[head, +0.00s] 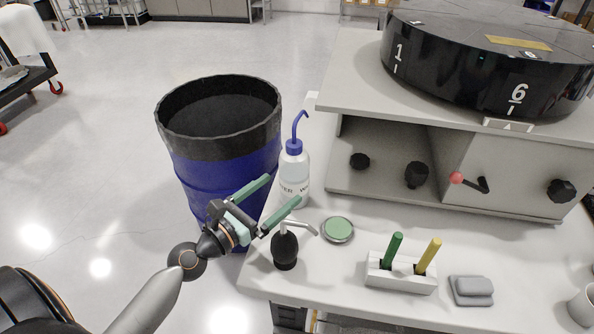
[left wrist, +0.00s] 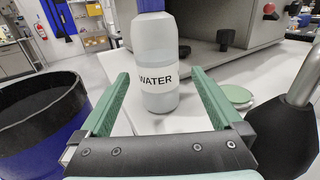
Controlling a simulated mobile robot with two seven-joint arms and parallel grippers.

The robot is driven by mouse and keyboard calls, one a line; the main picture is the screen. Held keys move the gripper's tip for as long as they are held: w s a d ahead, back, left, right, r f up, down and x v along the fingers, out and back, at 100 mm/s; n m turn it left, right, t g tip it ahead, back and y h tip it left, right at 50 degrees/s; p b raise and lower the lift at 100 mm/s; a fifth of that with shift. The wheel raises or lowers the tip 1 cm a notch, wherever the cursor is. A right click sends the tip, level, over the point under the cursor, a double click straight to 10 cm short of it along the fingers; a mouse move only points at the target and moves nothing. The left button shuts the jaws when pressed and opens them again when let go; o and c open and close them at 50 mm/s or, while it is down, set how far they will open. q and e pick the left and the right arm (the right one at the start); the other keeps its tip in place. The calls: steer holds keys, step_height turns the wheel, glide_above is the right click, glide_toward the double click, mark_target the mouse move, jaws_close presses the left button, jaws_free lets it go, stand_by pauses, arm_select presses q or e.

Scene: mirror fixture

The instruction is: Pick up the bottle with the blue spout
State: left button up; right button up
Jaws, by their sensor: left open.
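The bottle with the blue spout (head: 294,172) stands upright near the left edge of the white table. It is whitish and translucent, with a blue cap and bent blue tube. In the left wrist view the bottle (left wrist: 157,65) shows a "WATER" label, and its top is cut off. My left gripper (head: 283,190) is open just in front of the bottle, its green fingers pointing toward it. In the left wrist view the bottle appears between the open fingers (left wrist: 158,85), beyond their tips, with nothing held. My right gripper is not in view.
A round green-topped dish (head: 338,229), a white holder (head: 400,275) with green and yellow handles and a grey block (head: 471,291) are to the right. A blue drum (head: 185,165) stands left of the table.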

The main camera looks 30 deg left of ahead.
mark_target(285, 185)
arm_select(q)
steer(key=x, duration=0.5)
steer(key=shift+p, duration=0.35)
steer(key=shift+x, duration=2.55)
steer(key=shift+a+f, duration=0.15)
steer(key=shift+f, duration=0.05)
steer(key=shift+c, duration=0.2)
steer(key=c, duration=0.6)
steer(key=shift+c, duration=0.2)
steer(key=shift+r, duration=0.2)
